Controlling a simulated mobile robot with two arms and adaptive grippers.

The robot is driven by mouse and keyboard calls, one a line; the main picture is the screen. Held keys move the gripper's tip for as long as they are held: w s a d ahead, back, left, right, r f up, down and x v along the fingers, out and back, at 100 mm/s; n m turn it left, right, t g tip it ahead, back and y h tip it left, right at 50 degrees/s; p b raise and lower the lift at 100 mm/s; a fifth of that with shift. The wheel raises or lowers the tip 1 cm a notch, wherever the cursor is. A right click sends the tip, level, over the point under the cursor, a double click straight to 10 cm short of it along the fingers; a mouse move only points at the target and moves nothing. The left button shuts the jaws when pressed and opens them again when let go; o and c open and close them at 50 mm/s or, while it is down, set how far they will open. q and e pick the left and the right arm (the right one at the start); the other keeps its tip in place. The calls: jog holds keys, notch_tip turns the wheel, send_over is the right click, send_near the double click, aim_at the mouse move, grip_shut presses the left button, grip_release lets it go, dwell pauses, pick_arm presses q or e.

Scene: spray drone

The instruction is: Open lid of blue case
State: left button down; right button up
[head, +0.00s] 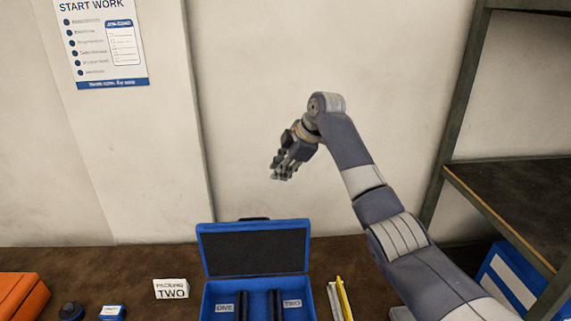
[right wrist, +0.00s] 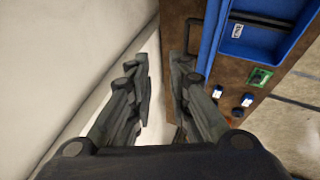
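The blue case (head: 256,290) stands on the brown bench with its lid (head: 254,251) raised and leaning back. The lid's inside is dark. In the case lie dark upright pieces beside labels reading "ONE" and "TWO". Part of the case (right wrist: 262,42) also shows at the upper right of the right wrist view. My right gripper (head: 281,172) hangs in the air above and behind the lid, apart from it. In the right wrist view its fingers (right wrist: 164,75) are spread with nothing between them. My left gripper is not in view.
An orange case (head: 20,295) lies at the left of the bench (head: 120,262). A "PACKING TWO" card (head: 171,289) stands left of the case. Yellow and white strips (head: 340,298) lie right of it. A shelf rack (head: 510,200) stands at right, the wall behind.

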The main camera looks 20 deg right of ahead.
jog(key=shift+v, duration=1.2)
